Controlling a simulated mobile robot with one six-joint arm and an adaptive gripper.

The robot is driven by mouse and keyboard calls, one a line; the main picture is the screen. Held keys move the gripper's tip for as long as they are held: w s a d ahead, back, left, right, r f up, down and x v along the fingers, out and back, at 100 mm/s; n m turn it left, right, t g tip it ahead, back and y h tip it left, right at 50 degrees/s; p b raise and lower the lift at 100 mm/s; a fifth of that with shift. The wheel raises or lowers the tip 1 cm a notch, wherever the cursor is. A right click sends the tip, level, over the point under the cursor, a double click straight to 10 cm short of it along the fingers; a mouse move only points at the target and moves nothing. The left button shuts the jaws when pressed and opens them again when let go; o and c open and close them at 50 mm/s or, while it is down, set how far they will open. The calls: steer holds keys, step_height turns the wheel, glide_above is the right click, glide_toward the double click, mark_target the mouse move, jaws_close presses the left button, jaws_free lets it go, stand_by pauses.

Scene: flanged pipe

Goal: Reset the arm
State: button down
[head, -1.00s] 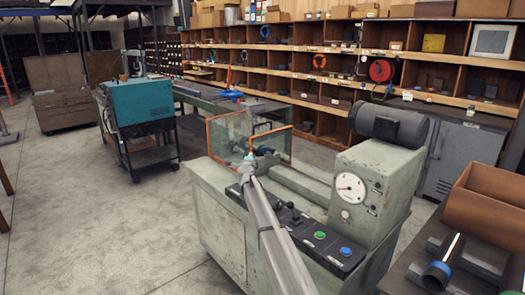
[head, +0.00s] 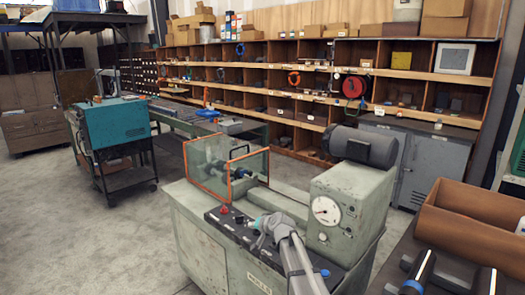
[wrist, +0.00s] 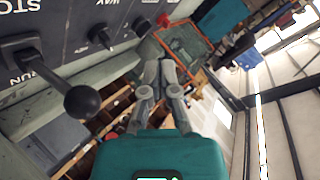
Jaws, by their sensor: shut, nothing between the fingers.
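My gripper (wrist: 165,68) is in the middle of the wrist view, its two grey fingers together with nothing between them. In the head view my grey arm (head: 297,262) reaches up from the bottom edge and ends in front of the grey-green machine's control panel; the fingers are not clear there. The grey-green machine (head: 205,240) has a dial gauge (head: 325,210) and a clear guard with orange edges (head: 205,172). The wrist view shows a black ball-ended lever (wrist: 82,102) at the left, apart from the fingers.
A teal cabinet on a cart (head: 118,122) stands at the left, and a long workbench (head: 190,122) behind it. Wooden shelves (head: 330,68) line the back. A brown bin (head: 470,225) and pipes (head: 420,270) are at the right. Open floor (head: 60,220) lies at the left.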

steer(key=s+d+f+g+h+p, duration=0.1)
steer(key=s+d+g+h, duration=0.1)
steer(key=s+d, duration=0.5)
steer(key=s+d+f+n+g+h+p, duration=0.1)
steer(key=s+d, duration=0.6)
steer(key=s, duration=0.8)
steer(key=s+d+f+n+g+h+p, duration=0.1)
steer(key=s+d+g+h, duration=0.3)
steer(key=s, duration=0.7)
steer(key=d+f+g, duration=0.1)
steer(key=d+g, duration=0.1)
steer(key=shift+d+f+p, duration=0.35)
steer(key=shift+d+p, duration=0.05)
steer(key=c, duration=1.3)
jaws_free()
steer(key=shift+c, duration=0.2)
